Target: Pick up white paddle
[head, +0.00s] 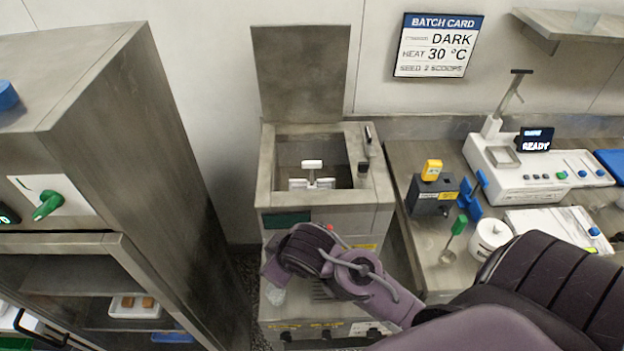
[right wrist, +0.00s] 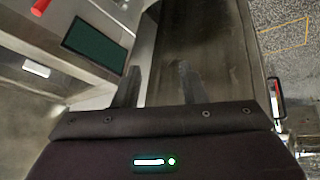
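The white paddle (head: 312,168) stands in the open tank of the steel machine (head: 270,196), its T-shaped handle up and a wider white part lower down. Its bottom is hidden inside the tank. My right arm reaches in from the right, in front of the machine and below the tank's front rim. My right gripper (right wrist: 157,76) shows in the right wrist view with its two fingers apart and nothing between them. The paddle is not seen in that view. My left gripper is in neither view.
The tank's lid (head: 302,72) stands raised behind it. A tall steel cabinet (head: 150,130) is close on the left. On the right, a counter holds a white device (head: 535,175), a dark box with a yellow top (head: 432,195), a green-handled ladle (head: 459,226) and a white pot (head: 488,238).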

